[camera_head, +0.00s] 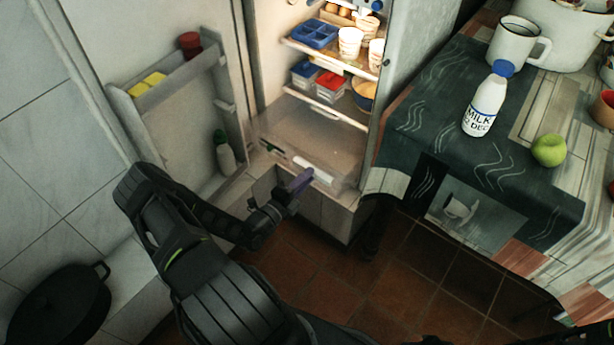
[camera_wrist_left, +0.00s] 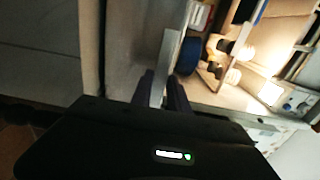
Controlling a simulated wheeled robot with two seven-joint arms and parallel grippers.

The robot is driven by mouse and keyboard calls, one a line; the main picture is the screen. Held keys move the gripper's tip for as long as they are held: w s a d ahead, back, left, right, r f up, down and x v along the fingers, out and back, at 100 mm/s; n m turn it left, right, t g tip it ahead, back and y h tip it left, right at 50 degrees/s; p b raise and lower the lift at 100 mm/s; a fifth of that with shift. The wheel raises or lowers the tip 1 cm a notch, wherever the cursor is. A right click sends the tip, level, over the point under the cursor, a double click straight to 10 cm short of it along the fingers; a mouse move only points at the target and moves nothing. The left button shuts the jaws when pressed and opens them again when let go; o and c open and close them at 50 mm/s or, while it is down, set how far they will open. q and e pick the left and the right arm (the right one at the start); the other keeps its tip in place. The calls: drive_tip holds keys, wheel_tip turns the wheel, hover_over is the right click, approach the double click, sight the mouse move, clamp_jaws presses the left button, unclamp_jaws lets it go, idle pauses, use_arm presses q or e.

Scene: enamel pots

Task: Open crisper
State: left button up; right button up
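The crisper (camera_head: 318,142) is a clear drawer at the bottom of the open fridge. Its front carries a pale handle (camera_head: 313,169). The drawer seems to stick out a little past the shelf above; how far is hard to tell. My left gripper (camera_head: 302,181) is at the handle, fingers pointing up and right. In the left wrist view a grey bar (camera_wrist_left: 167,58), seemingly the handle, runs between the two dark fingers of my left gripper (camera_wrist_left: 162,92), which look closed against it.
The fridge door (camera_head: 185,110) stands open on the left. Fridge shelves above hold a blue tray (camera_head: 314,33), cups and boxes. At right, a table carries a milk bottle (camera_head: 485,100), a green apple (camera_head: 549,150) and a white mug (camera_head: 515,42). Floor before the fridge is clear.

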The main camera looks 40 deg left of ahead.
use_arm(q)
drive_tip(key=shift+o, duration=1.4)
drive_tip(key=shift+s+f, duration=0.1)
drive_tip(key=shift+f, duration=0.2)
drive_tip(key=shift+o, duration=0.5)
drive_tip(key=shift+r, duration=0.15)
drive_tip(key=s+p, duration=0.1)
drive_tip(key=s, duration=0.6)
drive_tip(key=shift+s, duration=0.35)
drive_tip(key=shift+d, duration=0.15)
